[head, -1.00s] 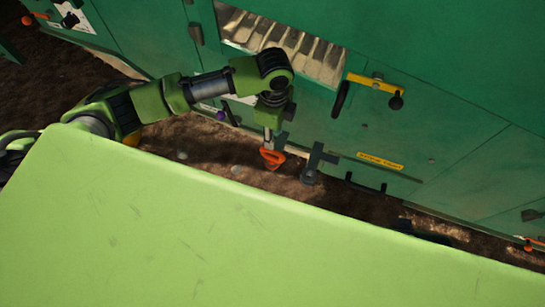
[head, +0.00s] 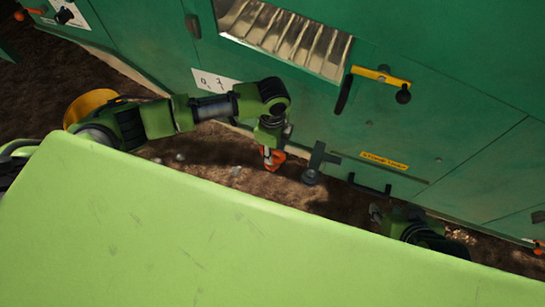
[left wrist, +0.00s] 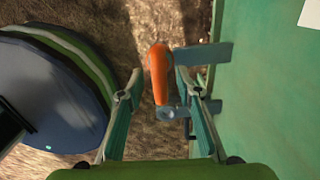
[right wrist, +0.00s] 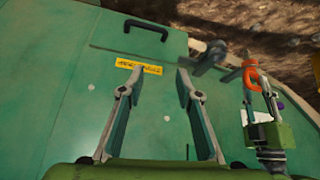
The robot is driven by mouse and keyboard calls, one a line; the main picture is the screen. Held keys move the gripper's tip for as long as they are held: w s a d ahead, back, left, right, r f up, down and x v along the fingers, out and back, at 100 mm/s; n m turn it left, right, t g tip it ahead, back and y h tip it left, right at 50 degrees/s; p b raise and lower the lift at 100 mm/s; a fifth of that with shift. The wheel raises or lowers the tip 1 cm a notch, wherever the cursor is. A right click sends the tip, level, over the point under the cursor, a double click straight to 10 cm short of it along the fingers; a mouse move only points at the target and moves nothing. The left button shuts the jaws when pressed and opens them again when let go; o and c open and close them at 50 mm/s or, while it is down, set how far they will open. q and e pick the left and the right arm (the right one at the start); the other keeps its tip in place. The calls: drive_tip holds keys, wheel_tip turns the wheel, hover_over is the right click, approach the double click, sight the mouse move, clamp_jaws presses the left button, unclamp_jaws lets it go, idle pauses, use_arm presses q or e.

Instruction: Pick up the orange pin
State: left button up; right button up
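The orange pin (head: 274,159) is by the lower edge of the green machine, under my left gripper (head: 268,150), which my arm partly hides in the head view. In the left wrist view the pin (left wrist: 160,72) is between the open fingers of my left gripper (left wrist: 157,84), closer to the right finger, with a gap on the left. The right wrist view also shows the pin (right wrist: 251,77) at the left gripper's fingertips. My right gripper (right wrist: 159,72) is open and empty, facing the green panel. In the head view the right gripper (head: 376,214) is low at the right.
The green machine wall (head: 455,150) has a yellow label (head: 384,160), a yellow lever (head: 380,76) and a black handle (head: 369,187). A dark bracket (head: 316,160) stands just right of the pin. Brown soil (head: 215,150) lies below.

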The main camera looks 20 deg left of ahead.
use_arm(q)
drive_tip(key=shift+f, duration=0.2)
use_arm(e)
drive_tip(key=shift+w+a+r, duration=0.15)
drive_tip(key=shift+w+r, duration=0.05)
drive_tip(key=shift+w, duration=0.15)
use_arm(q)
drive_tip(key=shift+c, duration=0.4)
clamp_jaws()
drive_tip(key=shift+r, duration=0.1)
